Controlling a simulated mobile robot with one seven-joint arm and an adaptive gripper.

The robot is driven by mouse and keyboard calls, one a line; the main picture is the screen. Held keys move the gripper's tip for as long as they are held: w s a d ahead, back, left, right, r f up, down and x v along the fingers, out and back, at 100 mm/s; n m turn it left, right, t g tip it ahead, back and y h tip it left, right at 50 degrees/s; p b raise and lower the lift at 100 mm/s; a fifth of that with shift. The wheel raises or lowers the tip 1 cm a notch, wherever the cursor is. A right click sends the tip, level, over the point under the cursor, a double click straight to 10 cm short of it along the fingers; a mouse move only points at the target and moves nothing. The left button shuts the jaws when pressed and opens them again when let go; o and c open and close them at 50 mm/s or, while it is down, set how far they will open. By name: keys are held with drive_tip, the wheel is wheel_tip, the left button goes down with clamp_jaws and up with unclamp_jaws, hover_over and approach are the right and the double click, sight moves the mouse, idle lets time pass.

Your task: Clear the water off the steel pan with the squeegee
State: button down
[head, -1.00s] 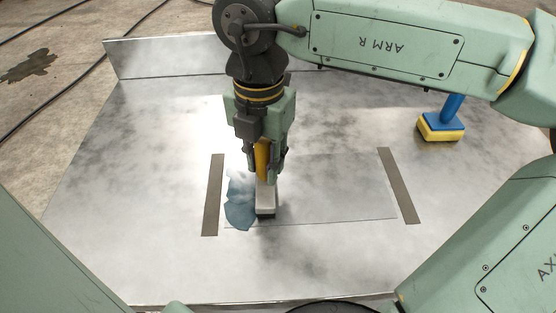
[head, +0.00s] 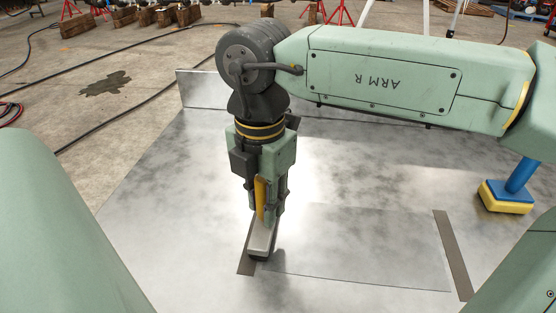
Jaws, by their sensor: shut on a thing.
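My gripper (head: 270,205) points down over the steel pan (head: 165,190) and is shut on the squeegee (head: 263,238). The squeegee has a yellow handle between the fingers and a pale grey head with a dark lower edge. Its head is low at the pan surface, over the left dark strip (head: 244,267) and partly covering it. I see no blue water patch on the pan in this view. The area right behind the gripper and squeegee is hidden.
A second dark strip (head: 453,255) lies at the right, with a thin outlined area between the strips. A blue-handled yellow block (head: 507,197) stands on the pan at the right. The pan has a raised back edge (head: 203,90). A dark stain (head: 105,83) marks the floor.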

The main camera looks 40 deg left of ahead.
drive_tip(key=shift+r+p, duration=1.85)
drive_tip(key=shift+r, duration=1.05)
